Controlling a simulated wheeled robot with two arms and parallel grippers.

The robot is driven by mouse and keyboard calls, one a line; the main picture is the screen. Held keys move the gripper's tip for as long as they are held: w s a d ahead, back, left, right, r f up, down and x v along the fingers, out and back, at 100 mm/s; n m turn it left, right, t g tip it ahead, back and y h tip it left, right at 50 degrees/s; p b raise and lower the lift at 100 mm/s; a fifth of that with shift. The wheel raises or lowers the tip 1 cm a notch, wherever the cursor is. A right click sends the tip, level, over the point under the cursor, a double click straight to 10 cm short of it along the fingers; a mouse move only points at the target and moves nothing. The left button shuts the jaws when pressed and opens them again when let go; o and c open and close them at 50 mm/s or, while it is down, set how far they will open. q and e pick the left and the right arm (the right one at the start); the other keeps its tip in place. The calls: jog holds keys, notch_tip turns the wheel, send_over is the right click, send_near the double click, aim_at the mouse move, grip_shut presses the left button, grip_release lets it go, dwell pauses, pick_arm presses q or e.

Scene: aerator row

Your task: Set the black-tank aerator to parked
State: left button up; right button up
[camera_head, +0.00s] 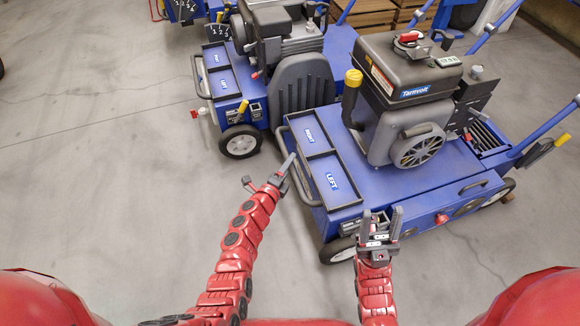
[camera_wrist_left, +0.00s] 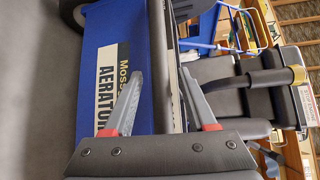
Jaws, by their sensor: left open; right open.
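The nearest blue aerator (camera_head: 400,192) has a black tank (camera_head: 415,72) marked "Tarmvolt" with a red-topped cap, and a yellow-topped lever (camera_head: 352,90) at its left. A second blue aerator (camera_head: 228,85) stands behind it with a dark engine; its tank colour is hard to tell. My left gripper (camera_head: 268,172) is open and empty, beside the near machine's left front edge. In the left wrist view its open fingers (camera_wrist_left: 158,70) frame a blue panel (camera_wrist_left: 107,60) lettered "AERATOR". My right gripper (camera_head: 382,214) is open and empty, in front of the near machine's side.
Trays labelled "RIGHT" (camera_head: 309,134) and "LEFT" (camera_head: 333,180) sit on the near deck, with a bumper bar along their left. A black seat-like part (camera_head: 303,85) stands between the machines. Wooden crates (camera_head: 362,18) are at the back. The floor (camera_head: 100,160) at left is clear.

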pick_arm(q)
jog(key=shift+w+d, duration=0.2)
jog(key=shift+w, duration=0.3)
grip_shut()
jog(key=shift+f, duration=0.1)
dwell(1.1)
